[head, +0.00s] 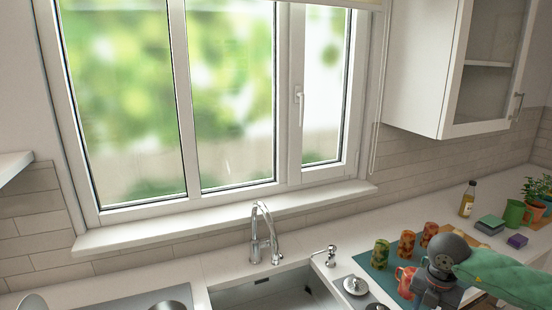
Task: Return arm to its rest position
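My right arm comes in from the lower right, with a green sleeve and a dark grey wrist. My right gripper (432,292) is at the lower right over the counter, beside a red patterned mug (404,281). The arm and wrist partly hide the mug. The fingers are too small and covered to tell whether they are open or shut, or whether they touch the mug. My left gripper is not in view.
Several patterned cups, one of them green (381,253), stand on a teal mat (374,268). A bottle (467,199), green cup (514,213) and potted plants stand at the right. The sink (275,293) and faucet (265,235) are at bottom centre. A wall cabinet (420,70) hangs above.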

